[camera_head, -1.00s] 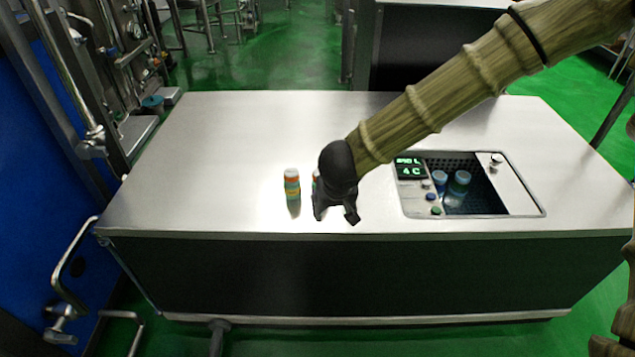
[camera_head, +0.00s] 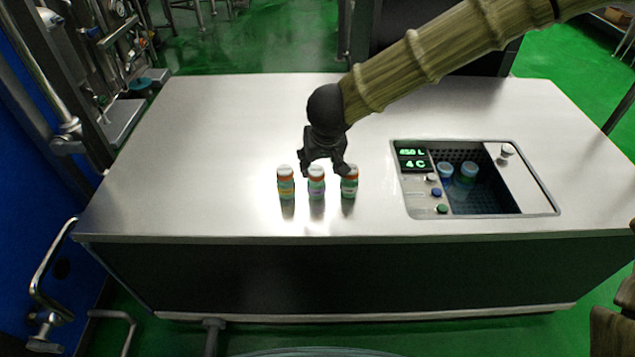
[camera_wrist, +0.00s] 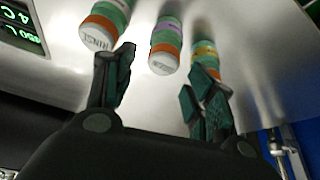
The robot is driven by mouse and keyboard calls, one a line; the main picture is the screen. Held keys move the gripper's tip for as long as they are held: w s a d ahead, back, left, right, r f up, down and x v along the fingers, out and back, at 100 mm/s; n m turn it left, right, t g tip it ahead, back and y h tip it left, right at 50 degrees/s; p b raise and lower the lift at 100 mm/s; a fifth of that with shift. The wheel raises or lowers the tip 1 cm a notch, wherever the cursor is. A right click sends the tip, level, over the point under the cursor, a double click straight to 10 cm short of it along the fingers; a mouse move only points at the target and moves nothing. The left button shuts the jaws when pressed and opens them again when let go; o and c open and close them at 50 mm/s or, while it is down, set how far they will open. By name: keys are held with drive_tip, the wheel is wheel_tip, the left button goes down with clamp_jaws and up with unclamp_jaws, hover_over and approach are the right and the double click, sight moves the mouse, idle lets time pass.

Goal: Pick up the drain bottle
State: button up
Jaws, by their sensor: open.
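Three small bottles with white caps and orange necks stand upright in a row on the steel counter: a left one with a yellow band (camera_head: 286,188), a middle one with a purple band (camera_head: 316,187) and a right green one (camera_head: 349,186). In the wrist view the order is reversed: green (camera_wrist: 105,22), purple-banded (camera_wrist: 166,42), yellow-banded (camera_wrist: 206,58).
A sunken cooler bin (camera_head: 548,190) on the right of the counter (camera_head: 200,150) holds two bluish bottles (camera_head: 467,172). A panel with a green display (camera_head: 412,158) and several buttons lies beside it. The counter left of the bottles is clear.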

sight(315, 177)
drive_tip(key=b+x, duration=0.1)
drive_tip(key=x, duration=0.8)
drive_tip(key=shift+a+b, duration=0.2)
drive_tip(key=shift+b, duration=0.15)
drive_tip(key=shift+r, duration=0.1)
drive_tip(key=c, duration=0.9)
